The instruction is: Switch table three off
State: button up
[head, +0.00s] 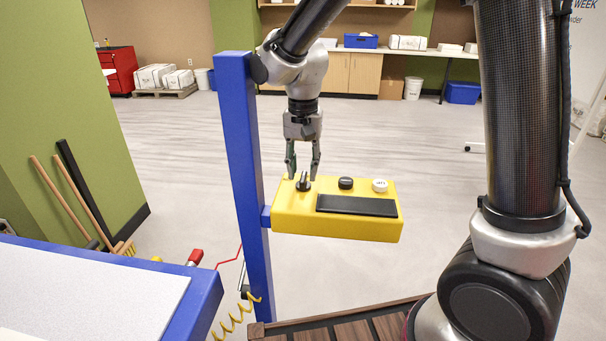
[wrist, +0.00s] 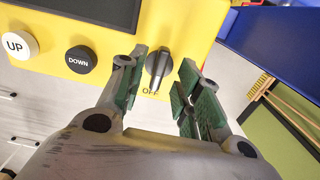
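A yellow control box (head: 340,228) is fixed to a blue post (head: 243,150). On its top are a black rotary knob (head: 303,184), a black button (head: 346,183), a white button (head: 380,185) and a dark panel (head: 356,206). In the wrist view the knob (wrist: 158,64) has a raised grip bar running roughly toward the letters "OFF", partly hidden; its exact setting is unclear. My gripper (head: 303,174) points down over the knob. In the wrist view its green-padded fingers (wrist: 163,74) are apart, one on each side of the knob, with gaps visible. No table number is readable.
In the wrist view the buttons read "UP" (wrist: 18,45) and "DOWN" (wrist: 81,59). A blue-framed table (head: 100,290) stands at front left, with brooms (head: 85,205) by the green wall. A slatted brown surface (head: 340,325) is at the bottom. Open floor lies behind the box.

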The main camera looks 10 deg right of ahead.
aim_at(303, 177)
notch_tip(303, 177, up, 10)
jog(key=shift+f, duration=0.25)
jog(key=s+d+r+n+t, duration=0.3)
jog(key=s+d+t, duration=0.1)
jog(key=s+d, duration=1.6)
jog(key=d, duration=0.4)
jog(key=shift+s+d+n, duration=0.35)
jog(key=shift+n, duration=0.05)
